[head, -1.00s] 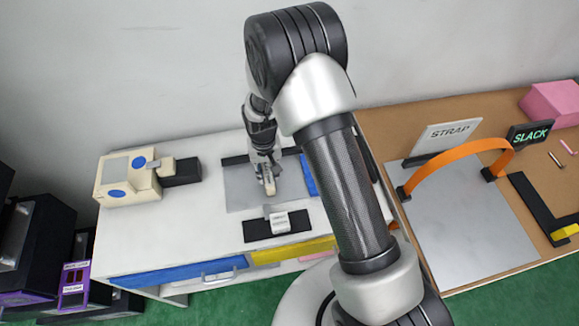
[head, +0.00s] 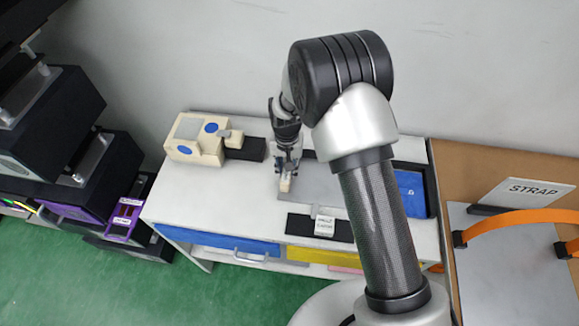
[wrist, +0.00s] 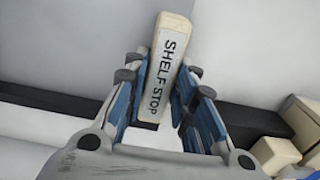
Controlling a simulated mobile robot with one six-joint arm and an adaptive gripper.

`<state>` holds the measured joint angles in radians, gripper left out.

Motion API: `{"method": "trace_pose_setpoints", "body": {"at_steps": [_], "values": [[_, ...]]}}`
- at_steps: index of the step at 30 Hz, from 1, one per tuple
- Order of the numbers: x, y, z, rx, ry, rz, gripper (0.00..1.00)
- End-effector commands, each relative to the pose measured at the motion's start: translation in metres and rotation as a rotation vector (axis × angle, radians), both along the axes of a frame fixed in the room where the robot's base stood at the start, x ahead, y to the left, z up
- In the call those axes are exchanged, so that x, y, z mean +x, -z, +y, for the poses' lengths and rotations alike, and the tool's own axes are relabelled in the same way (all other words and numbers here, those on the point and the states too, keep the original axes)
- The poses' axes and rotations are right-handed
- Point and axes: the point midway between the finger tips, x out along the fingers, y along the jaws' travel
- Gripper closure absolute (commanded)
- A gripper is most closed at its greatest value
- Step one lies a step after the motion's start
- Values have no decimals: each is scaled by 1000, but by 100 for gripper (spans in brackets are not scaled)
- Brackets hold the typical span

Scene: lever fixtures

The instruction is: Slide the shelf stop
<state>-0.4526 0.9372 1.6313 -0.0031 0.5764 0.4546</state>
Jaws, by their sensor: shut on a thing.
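The shelf stop, a cream upright bar labelled SHELF STOP, fills the middle of the wrist view (wrist: 166,70). My gripper (wrist: 163,88) is shut on it, with a blue-padded finger on each side. In the head view my gripper (head: 287,166) is low over the left end of a grey plate (head: 322,184) on the white bench. The stop's cream end (head: 286,185) shows just below the fingers there. A dark rail (wrist: 45,98) runs across behind the stop in the wrist view. The stop's foot is hidden.
A cream device with blue buttons (head: 196,143) and a black block (head: 245,149) stands close left of my gripper. A black strip with a white block (head: 324,226) lies in front. A blue tray (head: 410,192) is at right. The strap board is farther right.

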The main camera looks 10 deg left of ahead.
Motion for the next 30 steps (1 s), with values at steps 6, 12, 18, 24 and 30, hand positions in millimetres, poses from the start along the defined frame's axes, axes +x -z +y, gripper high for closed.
{"method": "trace_pose_setpoints", "body": {"at_steps": [6,12,18,24,30], "values": [[1,-1,4,6,1,-5,64],[1,-1,3,5,1,-4,55],[1,-1,2,4,1,-3,55],[2,-16,3,5,1,-6,55],[2,-58,3,6,0,-8,55]]}}
